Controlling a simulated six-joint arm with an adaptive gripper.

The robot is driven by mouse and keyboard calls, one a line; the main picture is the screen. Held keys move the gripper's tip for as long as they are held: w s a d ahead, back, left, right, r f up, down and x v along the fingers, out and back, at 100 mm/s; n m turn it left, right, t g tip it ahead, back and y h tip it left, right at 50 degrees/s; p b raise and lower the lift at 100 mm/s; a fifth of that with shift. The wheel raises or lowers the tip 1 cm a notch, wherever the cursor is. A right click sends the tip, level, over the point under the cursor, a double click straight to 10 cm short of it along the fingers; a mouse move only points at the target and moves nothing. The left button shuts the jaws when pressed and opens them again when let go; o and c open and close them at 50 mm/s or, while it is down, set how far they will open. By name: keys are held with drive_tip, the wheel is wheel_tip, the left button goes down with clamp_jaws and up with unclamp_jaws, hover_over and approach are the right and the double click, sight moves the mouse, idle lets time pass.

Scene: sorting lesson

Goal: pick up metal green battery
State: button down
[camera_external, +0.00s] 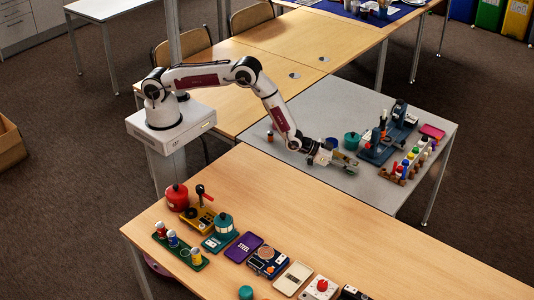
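My gripper (346,162) is low over the grey table (335,108), at the end of my reaching arm. Its fingers point right, toward the blue stand. A small greenish patch shows at the fingers; I cannot tell whether it is a battery or part of the gripper, or whether the fingers are open or shut. No green metal battery can be made out for certain. A small dark and orange cylinder (269,136) stands upright on the grey table, left of my gripper.
A teal pot (351,141) and a blue container (332,143) stand just behind my gripper. The blue stand (377,151), a rack of coloured bottles (411,162) and a pink tray (432,131) are to the right. The front wooden table (390,250) holds several devices. The grey table's back left is clear.

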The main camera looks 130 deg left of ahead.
sight(347, 161)
drive_tip(key=shift+r, duration=0.1)
drive_tip(key=shift+r, duration=4.9)
